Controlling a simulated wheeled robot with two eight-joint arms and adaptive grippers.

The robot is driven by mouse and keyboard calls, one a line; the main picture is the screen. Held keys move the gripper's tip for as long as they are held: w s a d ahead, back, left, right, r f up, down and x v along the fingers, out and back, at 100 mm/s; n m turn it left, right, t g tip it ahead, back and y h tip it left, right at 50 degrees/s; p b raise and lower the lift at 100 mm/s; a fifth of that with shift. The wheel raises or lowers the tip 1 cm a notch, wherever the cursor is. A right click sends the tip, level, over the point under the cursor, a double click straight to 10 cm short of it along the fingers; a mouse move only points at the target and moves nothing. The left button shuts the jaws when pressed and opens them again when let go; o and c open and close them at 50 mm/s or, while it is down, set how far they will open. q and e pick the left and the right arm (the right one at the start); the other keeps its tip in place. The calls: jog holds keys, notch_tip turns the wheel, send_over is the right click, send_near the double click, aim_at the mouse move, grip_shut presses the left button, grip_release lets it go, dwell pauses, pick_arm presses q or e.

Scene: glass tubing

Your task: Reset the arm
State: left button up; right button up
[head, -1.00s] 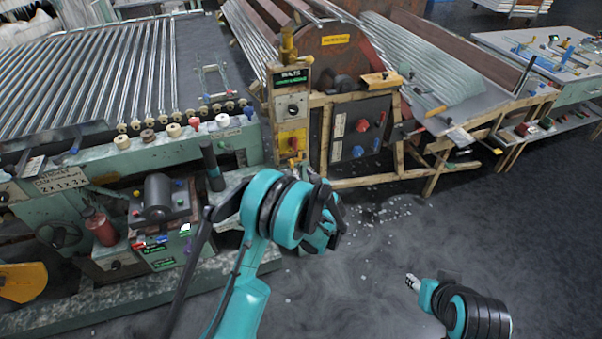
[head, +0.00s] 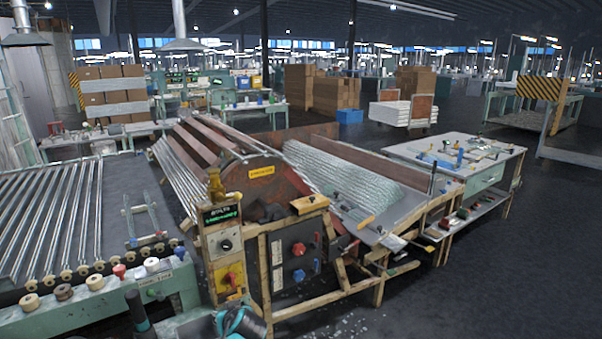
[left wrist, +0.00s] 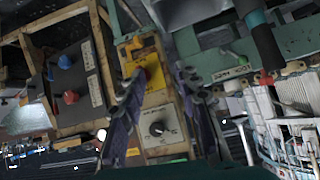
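My left gripper (left wrist: 157,92) shows in the left wrist view. Its two dark fingers are apart with nothing between them. Behind the fingers is the control post (left wrist: 161,110) with its yellow panel and black knob; I cannot tell the distance. In the head view only a teal and black piece of my left arm shows at the bottom edge, below the control post (head: 222,245). My right arm and gripper are in no current view.
A machine with a dark switch panel (head: 297,258) stands right of the post. A roller table (head: 55,225) is at left. A workbench (head: 462,165) with tools stands at right. Open dark floor (head: 540,270) lies at lower right.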

pick_arm(q)
jog(key=s+d+r+m+g+h, duration=0.1)
jog(key=s+m+h, duration=0.1)
jog(key=s, duration=1.2)
jog(key=s+d+r+m+h, duration=0.1)
jog(key=s+d+m+h, duration=0.1)
jog(key=s, duration=1.2)
jog(key=shift+d+r+m+g+h, duration=0.15)
jog(key=shift+r+m+g+h, duration=0.2)
jog(key=shift+h, duration=0.35)
